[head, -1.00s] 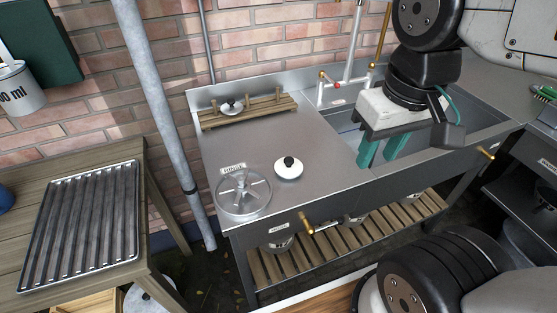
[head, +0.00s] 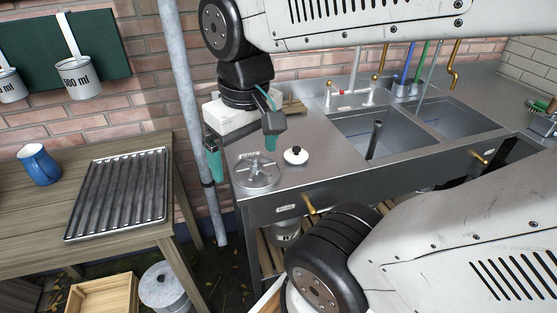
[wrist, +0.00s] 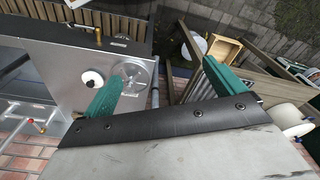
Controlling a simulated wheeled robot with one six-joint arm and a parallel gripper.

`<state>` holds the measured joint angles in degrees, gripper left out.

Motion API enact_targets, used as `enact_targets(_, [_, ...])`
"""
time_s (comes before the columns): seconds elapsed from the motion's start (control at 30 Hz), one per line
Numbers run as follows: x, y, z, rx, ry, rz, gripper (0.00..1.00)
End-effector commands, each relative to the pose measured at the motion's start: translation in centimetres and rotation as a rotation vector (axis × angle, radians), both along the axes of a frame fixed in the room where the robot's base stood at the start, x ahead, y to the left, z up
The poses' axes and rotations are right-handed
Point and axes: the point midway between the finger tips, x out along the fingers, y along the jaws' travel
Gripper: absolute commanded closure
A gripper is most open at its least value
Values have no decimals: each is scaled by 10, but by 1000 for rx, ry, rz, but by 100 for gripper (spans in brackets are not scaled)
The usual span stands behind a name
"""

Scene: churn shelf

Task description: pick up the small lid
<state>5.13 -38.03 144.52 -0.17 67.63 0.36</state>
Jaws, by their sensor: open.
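A white round lid with a black knob (head: 295,156) lies on the steel counter, right of the round metal rinse fixture (head: 256,172). The same lid shows in the wrist view (wrist: 91,83), left of the green finger. My gripper (head: 242,160) is open and empty, its green fingers pointing down, around and above the counter's left end. In the head view it is left of the lid and higher. In the wrist view the fingers (wrist: 172,92) stand wide apart with nothing between them. Another lid seen earlier on the wooden rack (head: 294,107) is hidden behind my gripper.
Sink basins (head: 375,135) with taps are to the right. A grey pipe (head: 187,100) stands left of the counter. The wooden table (head: 120,240) holds a ribbed tray (head: 118,195) and a blue mug (head: 39,165).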

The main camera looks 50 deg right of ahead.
Motion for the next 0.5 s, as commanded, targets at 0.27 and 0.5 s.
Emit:
enact_targets(0.27, [79, -112, -36, 17, 57, -346, 5])
enact_targets(0.5, [98, -226, -93, 38, 85, -601, 5])
